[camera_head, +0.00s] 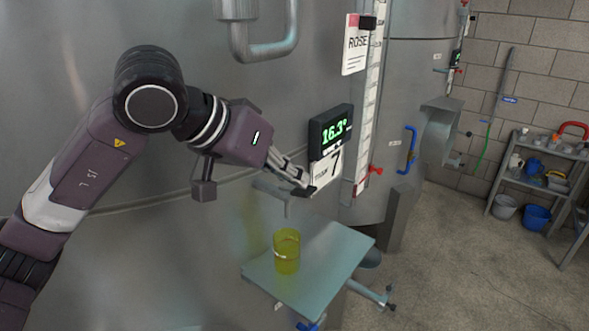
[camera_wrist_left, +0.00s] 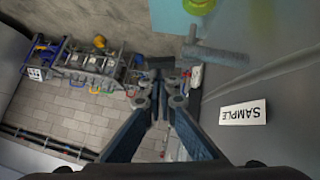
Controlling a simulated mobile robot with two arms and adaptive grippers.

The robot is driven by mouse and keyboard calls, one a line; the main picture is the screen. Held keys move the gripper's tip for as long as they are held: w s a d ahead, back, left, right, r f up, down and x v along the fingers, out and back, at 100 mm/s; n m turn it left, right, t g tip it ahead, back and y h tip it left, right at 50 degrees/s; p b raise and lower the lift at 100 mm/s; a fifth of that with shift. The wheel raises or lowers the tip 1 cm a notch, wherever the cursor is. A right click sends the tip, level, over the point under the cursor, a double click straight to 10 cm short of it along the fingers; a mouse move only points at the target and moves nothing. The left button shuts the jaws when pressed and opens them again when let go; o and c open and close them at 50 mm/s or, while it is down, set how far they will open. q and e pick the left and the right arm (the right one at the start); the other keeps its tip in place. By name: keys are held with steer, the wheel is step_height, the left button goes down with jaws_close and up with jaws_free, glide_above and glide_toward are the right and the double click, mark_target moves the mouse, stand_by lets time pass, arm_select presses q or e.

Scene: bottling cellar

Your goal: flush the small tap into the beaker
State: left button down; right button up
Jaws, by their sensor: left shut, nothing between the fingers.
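The small tap (camera_head: 272,190) sticks out of the steel tank wall, its thin spout pointing down; its pipe also shows in the left wrist view (camera_wrist_left: 215,54). The yellow beaker (camera_head: 287,254) stands upright on a pale blue-green shelf plate (camera_head: 335,258), below the spout; its edge shows at the top of the left wrist view (camera_wrist_left: 199,5). I see no stream between spout and beaker. My left gripper (camera_head: 309,190) is shut and empty, just above and right of the tap; it also shows in the left wrist view (camera_wrist_left: 160,78). I cannot make out the tap's handle. My right gripper is out of view.
A temperature display (camera_head: 331,130) and a tank 7 card (camera_head: 325,168) are close behind my left fingers. A level gauge (camera_head: 370,110) with a red valve (camera_head: 375,170) stands to the right. A SAMPLE label (camera_wrist_left: 242,112) is on the tank.

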mark_target(304, 193)
arm_select(q)
steer(key=shift+d+f, duration=0.1)
steer(key=shift+f, duration=0.1)
steer(key=f+y+b, duration=0.1)
steer(key=b, duration=0.2)
steer(key=d+f+m+t+y+b, duration=0.1)
steer(key=b, duration=0.2)
steer(key=shift+s, duration=0.35)
steer(key=shift+d+f+b, duration=0.1)
steer(key=shift+b, duration=0.3)
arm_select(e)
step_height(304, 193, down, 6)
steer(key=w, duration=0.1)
arm_select(q)
steer(key=shift+s, duration=0.1)
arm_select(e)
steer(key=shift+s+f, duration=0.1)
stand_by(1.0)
arm_select(q)
steer(key=shift+r+p, duration=0.25)
steer(key=shift+p, duration=0.05)
steer(key=shift+r+p, duration=0.45)
steer(key=shift+r, duration=0.3)
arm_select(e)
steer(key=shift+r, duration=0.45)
